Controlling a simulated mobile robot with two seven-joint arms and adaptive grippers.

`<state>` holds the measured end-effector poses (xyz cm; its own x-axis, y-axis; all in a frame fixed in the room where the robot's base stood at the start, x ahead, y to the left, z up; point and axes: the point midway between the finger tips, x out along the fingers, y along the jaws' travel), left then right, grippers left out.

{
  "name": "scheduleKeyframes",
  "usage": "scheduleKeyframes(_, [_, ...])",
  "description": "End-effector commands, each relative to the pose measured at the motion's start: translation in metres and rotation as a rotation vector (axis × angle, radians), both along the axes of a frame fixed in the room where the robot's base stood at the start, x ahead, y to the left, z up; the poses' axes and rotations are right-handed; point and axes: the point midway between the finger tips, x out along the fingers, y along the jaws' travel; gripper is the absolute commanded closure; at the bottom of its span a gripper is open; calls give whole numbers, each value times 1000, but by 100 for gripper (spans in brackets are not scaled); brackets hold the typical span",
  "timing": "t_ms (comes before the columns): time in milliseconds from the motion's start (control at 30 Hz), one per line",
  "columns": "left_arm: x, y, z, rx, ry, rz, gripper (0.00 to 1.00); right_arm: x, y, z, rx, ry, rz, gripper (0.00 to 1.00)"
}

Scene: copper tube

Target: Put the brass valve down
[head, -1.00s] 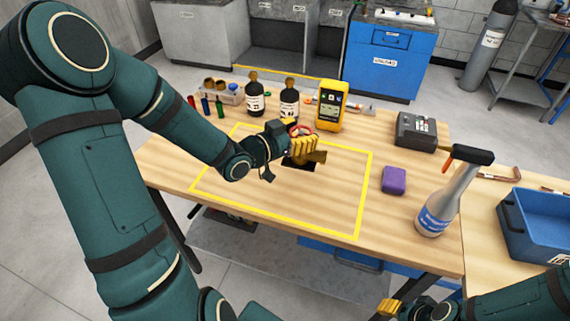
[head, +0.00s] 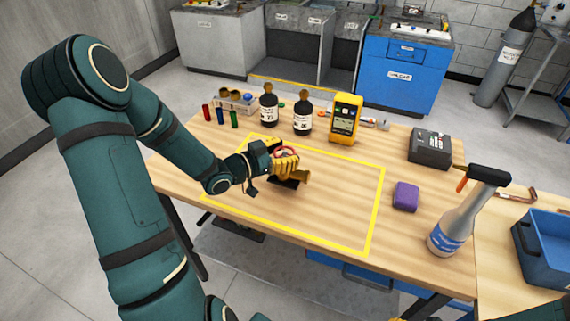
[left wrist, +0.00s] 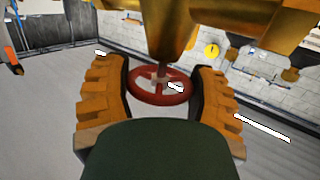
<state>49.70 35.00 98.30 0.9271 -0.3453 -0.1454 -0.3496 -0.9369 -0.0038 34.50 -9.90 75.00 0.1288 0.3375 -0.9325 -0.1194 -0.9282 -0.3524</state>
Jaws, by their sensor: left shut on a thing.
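The brass valve, with a brass body (head: 301,177) and a red handwheel (head: 287,151), is in my left gripper (head: 285,166). The gripper is shut on it, over the yellow-outlined area (head: 376,215) of the wooden table. A dark patch shows under the valve; I cannot tell whether the valve touches the table. In the left wrist view the red handwheel (left wrist: 160,90) sits between the two orange fingers, with the brass body (left wrist: 170,25) above it. Only a sliver of my right gripper shows at the head view's bottom edge.
Two dark bottles (head: 302,117), a yellow meter (head: 344,118) and a rack (head: 236,100) stand behind the outlined area. The outlined area's right part is clear.

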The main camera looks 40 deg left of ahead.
Motion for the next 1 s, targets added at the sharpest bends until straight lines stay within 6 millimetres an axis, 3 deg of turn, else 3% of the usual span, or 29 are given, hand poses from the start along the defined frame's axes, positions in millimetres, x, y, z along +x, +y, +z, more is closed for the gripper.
scheduleKeyframes(233, [0, 0, -31, -3, -1, -1, 83, 2, 0, -9, -1, -5, -1, 53])
scheduleKeyframes(600, [0, 0, -34, 0, -3, -1, 83, 2, 0, -11, -1, -6, -1, 53])
scheduleKeyframes(633, [0, 0, -35, -1, 0, 0, 30, 2, 0, -11, -1, -6, -1, 53])
scheduleKeyframes(700, [0, 0, -34, -1, 0, 0, 6, 2, 0, -10, -1, -6, -1, 53])
scheduleKeyframes(1000, [0, 0, -34, -1, 0, 0, 6, 2, 0, -10, -1, -6, -1, 53])
